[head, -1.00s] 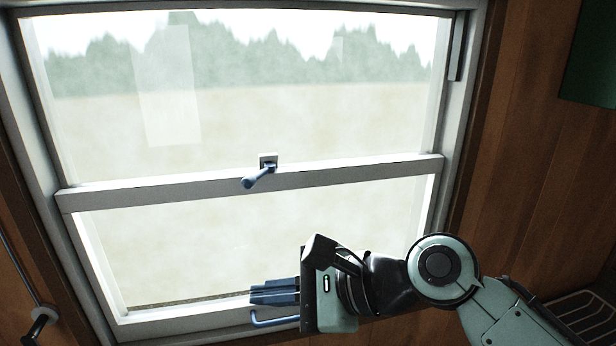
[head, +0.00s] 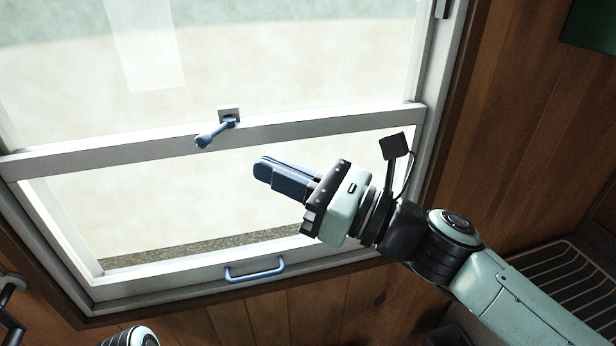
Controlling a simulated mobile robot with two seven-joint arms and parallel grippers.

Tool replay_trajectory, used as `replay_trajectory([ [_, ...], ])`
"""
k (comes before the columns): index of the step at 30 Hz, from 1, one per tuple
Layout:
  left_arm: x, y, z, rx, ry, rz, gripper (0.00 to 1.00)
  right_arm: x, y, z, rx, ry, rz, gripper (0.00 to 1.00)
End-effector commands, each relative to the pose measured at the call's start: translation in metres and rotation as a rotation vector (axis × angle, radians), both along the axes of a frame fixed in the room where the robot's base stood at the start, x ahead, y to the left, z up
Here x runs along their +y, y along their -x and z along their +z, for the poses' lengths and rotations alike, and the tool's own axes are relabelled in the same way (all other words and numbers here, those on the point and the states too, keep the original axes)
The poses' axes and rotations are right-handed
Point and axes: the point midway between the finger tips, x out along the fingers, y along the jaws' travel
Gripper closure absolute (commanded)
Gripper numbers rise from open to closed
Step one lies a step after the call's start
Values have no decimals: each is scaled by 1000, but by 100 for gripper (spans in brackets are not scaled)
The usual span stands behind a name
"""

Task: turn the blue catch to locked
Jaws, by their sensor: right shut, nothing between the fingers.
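The blue catch (head: 217,132) is on the meeting rail of the sash window, its lever pointing down and to the left from a small grey plate (head: 229,114). My right gripper (head: 262,169) is shut and empty. Its blue fingers point left in front of the lower pane, below and to the right of the catch, apart from it. My left gripper is out of view.
A blue pull handle (head: 254,273) is on the bottom rail of the lower sash (head: 190,272). A wire rack (head: 555,275) is at the lower right by the wooden wall (head: 510,130). A dark fitting (head: 10,300) is at the left edge.

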Motion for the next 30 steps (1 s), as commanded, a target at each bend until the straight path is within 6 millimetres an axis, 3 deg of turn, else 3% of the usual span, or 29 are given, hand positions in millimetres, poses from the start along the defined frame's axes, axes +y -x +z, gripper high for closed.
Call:
replay_trajectory([
  [3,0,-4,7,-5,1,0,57,25,-10,7,-1,2,5,100],
  [9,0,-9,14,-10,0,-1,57,53,-22,12,-1,2,4,100],
  [15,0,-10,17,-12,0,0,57,64,-27,15,-2,1,2,100],
  [26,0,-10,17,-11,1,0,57,65,-27,14,-2,1,1,100],
  [30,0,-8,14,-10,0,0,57,78,-25,14,-2,2,3,100],
])
